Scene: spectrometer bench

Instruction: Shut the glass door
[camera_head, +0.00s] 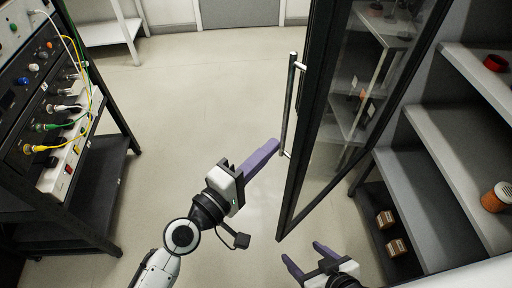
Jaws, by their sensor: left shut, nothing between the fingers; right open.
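The glass door (350,100) has a dark frame and stands open, swung out from a cabinet at the right. Its upright metal handle (290,100) is on the door's left side. My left gripper (274,146) is shut and empty, with its purple fingers pointing up and right. Its tips are near the lower part of the handle; I cannot tell whether they touch it. My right gripper (303,259) is open and empty at the bottom, below the door's lower corner.
The cabinet's shelves (430,190) hold small boxes (396,247), an orange jar (496,197) and a red item (495,63). A dark rack (95,190) with cables stands at the left. The floor (190,110) between is clear.

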